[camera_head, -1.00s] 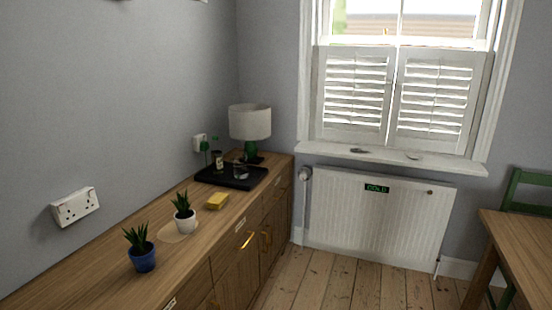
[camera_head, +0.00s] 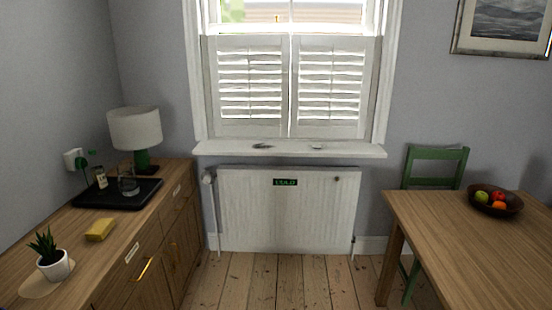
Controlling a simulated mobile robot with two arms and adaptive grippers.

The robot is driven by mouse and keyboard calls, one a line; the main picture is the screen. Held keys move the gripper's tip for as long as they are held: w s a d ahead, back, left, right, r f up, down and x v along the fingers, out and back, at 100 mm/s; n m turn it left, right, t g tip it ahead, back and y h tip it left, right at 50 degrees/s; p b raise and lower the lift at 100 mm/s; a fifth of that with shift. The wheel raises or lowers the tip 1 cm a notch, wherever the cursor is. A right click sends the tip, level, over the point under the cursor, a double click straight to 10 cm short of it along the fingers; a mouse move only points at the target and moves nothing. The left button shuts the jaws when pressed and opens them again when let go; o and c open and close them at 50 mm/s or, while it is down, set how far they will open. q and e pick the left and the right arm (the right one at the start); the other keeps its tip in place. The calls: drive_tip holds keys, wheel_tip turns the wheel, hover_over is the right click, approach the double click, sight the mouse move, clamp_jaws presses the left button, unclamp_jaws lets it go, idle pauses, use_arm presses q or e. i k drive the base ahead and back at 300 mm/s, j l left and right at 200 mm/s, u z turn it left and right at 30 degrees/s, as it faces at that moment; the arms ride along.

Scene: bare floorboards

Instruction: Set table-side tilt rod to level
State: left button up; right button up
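Two white louvred shutter panels cover the lower part of the window. The left panel (camera_head: 249,86) is on the sideboard side. The right panel (camera_head: 330,87) is on the table side, and its slats look tilted with light gaps between them. A thin upright strip in each panel is too small to make out clearly as a tilt rod. Both panels look closed side by side, meeting at the middle. Neither of my grippers shows in the view.
A white radiator (camera_head: 289,212) with a green COLD label is under the sill (camera_head: 290,149), which holds small items. A sideboard (camera_head: 150,240) with a lamp (camera_head: 135,130) is left. A wooden table (camera_head: 470,245) with a fruit bowl (camera_head: 496,203) and a green chair (camera_head: 434,155) are right. Floorboards between are clear.

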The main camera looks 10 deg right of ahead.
sight(334, 46)
drive_tip(key=i+l+z, duration=0.1)
drive_tip(key=i+z, duration=0.25)
drive_tip(key=i, duration=0.45)
drive_tip(key=i+j+z, duration=0.15)
drive_tip(key=i+z, duration=0.25)
drive_tip(key=i, duration=0.4)
drive_tip(key=i+j, duration=0.15)
drive_tip(key=i, duration=0.35)
drive_tip(key=i+j, duration=0.1)
drive_tip(key=i, duration=0.35)
drive_tip(key=i+j, duration=0.15)
drive_tip(key=i, duration=0.35)
drive_tip(key=i+j, duration=0.1)
drive_tip(key=i, duration=0.4)
drive_tip(key=z, duration=0.2)
